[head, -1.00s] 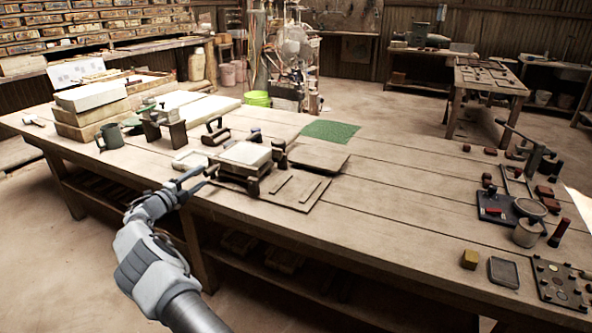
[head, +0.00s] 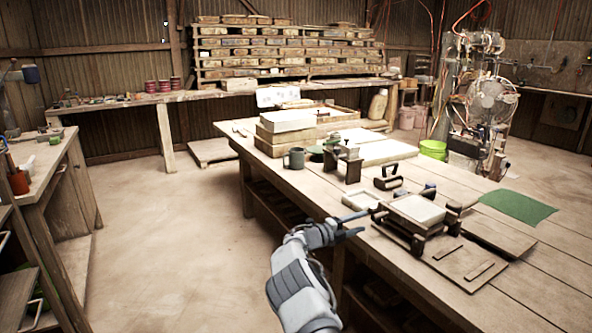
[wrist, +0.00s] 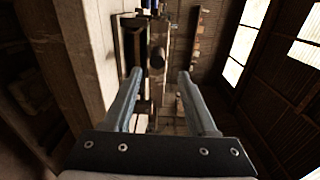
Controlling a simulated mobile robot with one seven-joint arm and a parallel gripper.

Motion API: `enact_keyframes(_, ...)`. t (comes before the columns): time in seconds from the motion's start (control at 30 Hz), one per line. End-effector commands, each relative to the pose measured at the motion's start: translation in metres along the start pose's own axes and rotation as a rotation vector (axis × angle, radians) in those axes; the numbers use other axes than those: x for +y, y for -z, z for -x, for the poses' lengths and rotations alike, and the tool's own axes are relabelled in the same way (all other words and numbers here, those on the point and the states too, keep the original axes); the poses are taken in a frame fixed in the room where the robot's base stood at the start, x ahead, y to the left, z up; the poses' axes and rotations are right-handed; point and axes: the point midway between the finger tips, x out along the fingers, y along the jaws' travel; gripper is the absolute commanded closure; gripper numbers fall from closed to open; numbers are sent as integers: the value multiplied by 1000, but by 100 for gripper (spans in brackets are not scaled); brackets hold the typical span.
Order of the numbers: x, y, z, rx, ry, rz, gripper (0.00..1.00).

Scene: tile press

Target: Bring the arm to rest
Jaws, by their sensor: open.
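My gripper (head: 360,222) is at the end of my raised arm, at the near edge of the wooden table (head: 545,285). In the wrist view its two fingers (wrist: 159,75) stand apart with nothing between them. In the head view it shows just left of the tile press (head: 418,210), which has a pale slab on top and dark handles. I cannot tell whether the gripper touches anything there.
A green mat (head: 517,206), a grey mug (head: 294,158) and stacked pale blocks (head: 287,122) are on the table. A side bench (head: 40,170) stands at the left. The floor (head: 175,235) between is clear.

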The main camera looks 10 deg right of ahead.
Motion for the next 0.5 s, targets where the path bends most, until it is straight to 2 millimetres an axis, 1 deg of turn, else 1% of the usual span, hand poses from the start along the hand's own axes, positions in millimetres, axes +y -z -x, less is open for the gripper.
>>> enact_keyframes(0.03,-10,5,-4,18,-14,-43,43)
enact_keyframes(0.17,-36,28,-14,95,-85,-231,43)
enact_keyframes(0.3,-66,61,-20,211,-175,-503,43)
enact_keyframes(0.5,-101,108,-13,390,-291,-893,43)
